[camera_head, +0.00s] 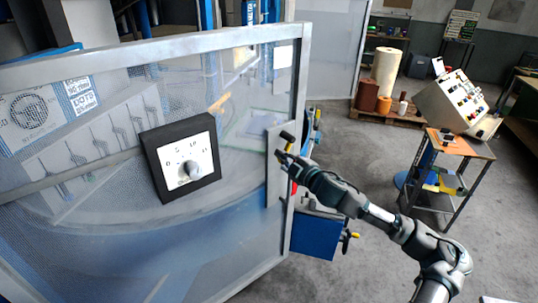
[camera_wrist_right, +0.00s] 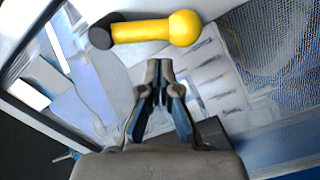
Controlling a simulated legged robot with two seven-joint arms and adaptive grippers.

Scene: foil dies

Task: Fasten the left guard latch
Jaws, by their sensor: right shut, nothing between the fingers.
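The guard (camera_head: 150,42) is a grey-framed door with a see-through mesh panel, filling the left of the head view. In the right wrist view the latch handle (camera_wrist_right: 160,28) is a yellow bar with a rounded knob and a black end. My right gripper (camera_head: 281,156) is shut and empty, just below the handle. In the wrist view its fingertips (camera_wrist_right: 160,70) point at the handle with a small gap. My left gripper is out of view.
A black dial box (camera_head: 182,157) is fixed on the guard panel. A blue machine part (camera_head: 316,235) with a yellow-knobbed lever stands behind the guard's right edge. A trolley (camera_head: 452,147) carries a control console (camera_head: 450,100) at right. The grey floor between is clear.

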